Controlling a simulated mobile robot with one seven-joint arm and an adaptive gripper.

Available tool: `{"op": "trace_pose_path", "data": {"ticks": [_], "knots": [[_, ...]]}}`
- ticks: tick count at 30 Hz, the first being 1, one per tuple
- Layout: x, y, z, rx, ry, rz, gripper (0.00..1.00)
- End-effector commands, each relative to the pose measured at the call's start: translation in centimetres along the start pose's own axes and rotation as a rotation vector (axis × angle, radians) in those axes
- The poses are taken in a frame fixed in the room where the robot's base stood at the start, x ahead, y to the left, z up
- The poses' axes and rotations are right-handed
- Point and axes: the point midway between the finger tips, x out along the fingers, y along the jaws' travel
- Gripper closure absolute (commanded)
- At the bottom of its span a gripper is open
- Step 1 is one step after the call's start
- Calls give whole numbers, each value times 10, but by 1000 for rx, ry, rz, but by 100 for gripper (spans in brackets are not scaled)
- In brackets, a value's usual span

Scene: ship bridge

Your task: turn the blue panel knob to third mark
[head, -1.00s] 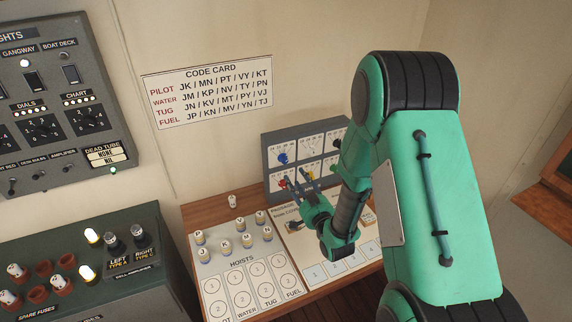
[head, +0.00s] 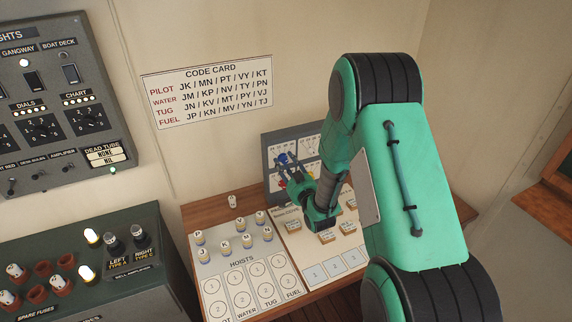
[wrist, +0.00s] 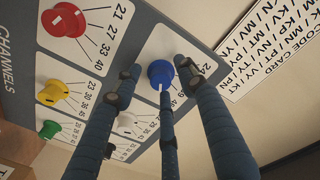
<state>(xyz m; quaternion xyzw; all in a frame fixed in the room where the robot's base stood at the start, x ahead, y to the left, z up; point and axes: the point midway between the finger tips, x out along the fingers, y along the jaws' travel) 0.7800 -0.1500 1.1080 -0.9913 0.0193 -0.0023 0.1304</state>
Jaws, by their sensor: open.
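The blue knob (wrist: 160,73) sits on a white plate on the grey channels panel (wrist: 110,65). In the head view the blue knob (head: 282,158) is at the panel's upper left, partly behind my fingers. My gripper (wrist: 158,72) is open, with one fingertip on each side of the knob and another finger below it in the wrist view. I cannot tell whether any finger touches it. In the head view my gripper (head: 285,163) reaches up to the panel. The marks by the blue knob are mostly hidden by my fingers, so its setting is unclear.
A red knob (wrist: 63,20), a yellow knob (wrist: 53,93), a green knob (wrist: 49,129) and a white knob (wrist: 127,123) share the panel. The code card (head: 208,92) hangs on the wall. Lettered pegs stand on the hoists board (head: 243,262) at the left.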

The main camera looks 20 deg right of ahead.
Motion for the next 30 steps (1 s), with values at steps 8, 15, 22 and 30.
{"op": "trace_pose_path", "data": {"ticks": [8,15,22,30], "knots": [[0,0,0,0,0,0,81],[0,0,0,-1,0,0,100],[0,0,2,-30,0,-1,100],[0,1,5,-153,5,-2,100]]}}
